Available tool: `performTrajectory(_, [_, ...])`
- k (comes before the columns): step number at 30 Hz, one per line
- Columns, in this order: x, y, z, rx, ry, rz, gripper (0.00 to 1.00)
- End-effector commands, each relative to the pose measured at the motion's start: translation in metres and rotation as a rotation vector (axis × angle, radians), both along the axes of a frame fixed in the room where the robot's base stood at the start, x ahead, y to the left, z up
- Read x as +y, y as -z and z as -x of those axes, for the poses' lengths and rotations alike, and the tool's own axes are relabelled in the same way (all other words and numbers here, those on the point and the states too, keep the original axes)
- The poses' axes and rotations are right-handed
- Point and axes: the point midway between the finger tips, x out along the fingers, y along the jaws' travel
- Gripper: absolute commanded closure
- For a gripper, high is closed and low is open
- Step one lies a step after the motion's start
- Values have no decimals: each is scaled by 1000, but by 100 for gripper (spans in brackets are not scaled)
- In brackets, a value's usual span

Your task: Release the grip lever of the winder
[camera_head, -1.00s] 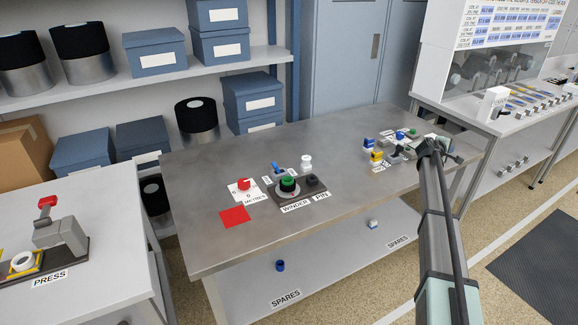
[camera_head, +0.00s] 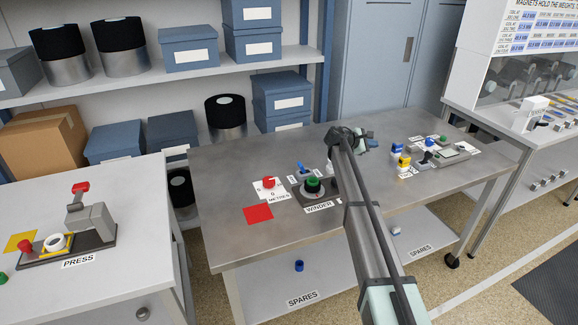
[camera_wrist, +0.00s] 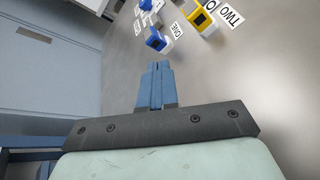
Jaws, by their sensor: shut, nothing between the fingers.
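The winder (camera_head: 312,194) sits on the grey metal table, a dark base with a green round part (camera_head: 313,185) on top and a label in front. A small blue lever (camera_head: 301,168) stands just behind it on the left. I cannot tell its exact setting at this size. My arm passes in front of the winder's right side and hides the part there. My gripper (camera_wrist: 156,66) is shut and empty in the wrist view, its blue fingers together. In the head view it hangs above the table, to the right of and behind the winder.
Blue, yellow and white coils (camera_head: 403,161) stand at the table's right; some show in the wrist view (camera_wrist: 204,18). A press (camera_head: 88,222) stands on the left table.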

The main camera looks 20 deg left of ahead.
Motion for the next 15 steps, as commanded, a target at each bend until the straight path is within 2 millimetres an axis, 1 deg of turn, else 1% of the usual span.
performTrajectory(1, [24,1,9,21,-14,22,100])
performTrajectory(2, [36,2,15,34,-18,38,100])
performTrajectory(3, [52,3,23,53,-26,57,100])
performTrajectory(8, [113,6,58,125,-54,135,100])
performTrajectory(9, [129,7,68,143,-62,155,100])
performTrajectory(11, [151,9,83,169,-73,185,100])
performTrajectory(15, [201,12,120,229,-97,253,100])
